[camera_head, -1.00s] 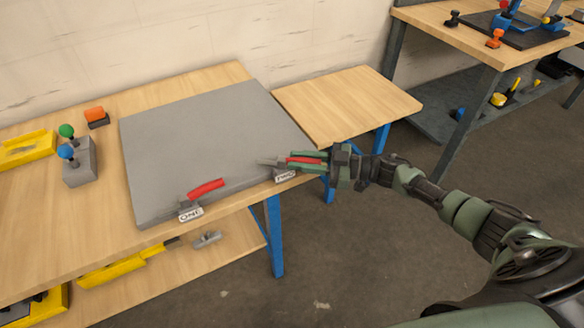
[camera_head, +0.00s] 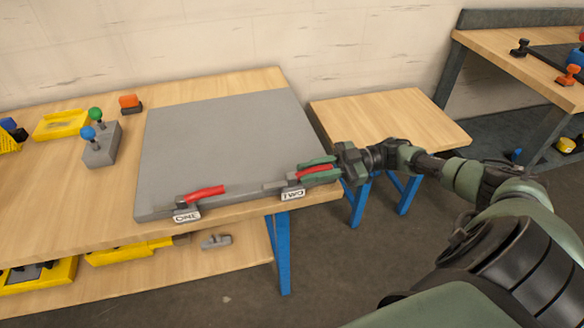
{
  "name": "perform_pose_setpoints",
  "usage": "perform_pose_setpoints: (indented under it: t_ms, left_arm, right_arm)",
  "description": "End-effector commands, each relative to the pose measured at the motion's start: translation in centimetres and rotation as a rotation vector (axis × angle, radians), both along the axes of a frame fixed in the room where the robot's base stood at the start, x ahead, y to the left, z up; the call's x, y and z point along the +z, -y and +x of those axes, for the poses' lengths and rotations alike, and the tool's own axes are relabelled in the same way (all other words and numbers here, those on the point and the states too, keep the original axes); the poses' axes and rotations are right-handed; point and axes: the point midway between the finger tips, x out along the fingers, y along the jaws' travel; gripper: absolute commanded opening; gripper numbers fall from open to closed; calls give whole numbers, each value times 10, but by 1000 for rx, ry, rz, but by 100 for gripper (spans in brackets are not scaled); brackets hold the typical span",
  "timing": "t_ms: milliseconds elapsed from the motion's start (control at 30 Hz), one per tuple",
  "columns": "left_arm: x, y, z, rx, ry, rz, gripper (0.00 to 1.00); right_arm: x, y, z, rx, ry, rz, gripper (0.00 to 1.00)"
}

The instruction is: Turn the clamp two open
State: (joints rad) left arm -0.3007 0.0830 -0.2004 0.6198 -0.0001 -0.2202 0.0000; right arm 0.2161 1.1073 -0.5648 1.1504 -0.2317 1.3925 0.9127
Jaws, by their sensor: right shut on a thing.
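Clamp two has a red handle and a white label reading TWO (camera_head: 293,194). It sits at the front right edge of the grey plate (camera_head: 215,150). My right gripper (camera_head: 316,170) is shut on the red handle of clamp two, with its green fingers on either side. Clamp one (camera_head: 205,192), with a red handle and a label reading ONE, sits to the left on the same edge, and nothing touches it. My left gripper is not in view.
A grey box (camera_head: 101,150) with green and blue knobs stands at the left, beside an orange button (camera_head: 130,103) and a yellow tray (camera_head: 62,124). A small wooden table (camera_head: 390,110) stands to the right. A lower shelf holds yellow bins.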

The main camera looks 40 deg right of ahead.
Motion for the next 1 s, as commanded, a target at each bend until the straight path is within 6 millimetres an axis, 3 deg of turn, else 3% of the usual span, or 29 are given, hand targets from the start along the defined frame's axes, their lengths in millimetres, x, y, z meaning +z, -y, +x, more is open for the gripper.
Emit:
perform_pose_setpoints:
  t_ms: [467,500,567,1000]
  left_arm:
    - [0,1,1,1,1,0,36]
    - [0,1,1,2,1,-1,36]
    - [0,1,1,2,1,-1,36]
    - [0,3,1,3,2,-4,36]
  right_arm:
    - [4,8,-1,-12,10,0,0]
    - [4,8,-1,-12,10,0,23]
    - [3,8,-1,-11,9,0,40]
    - [1,5,-4,-3,3,0,41]
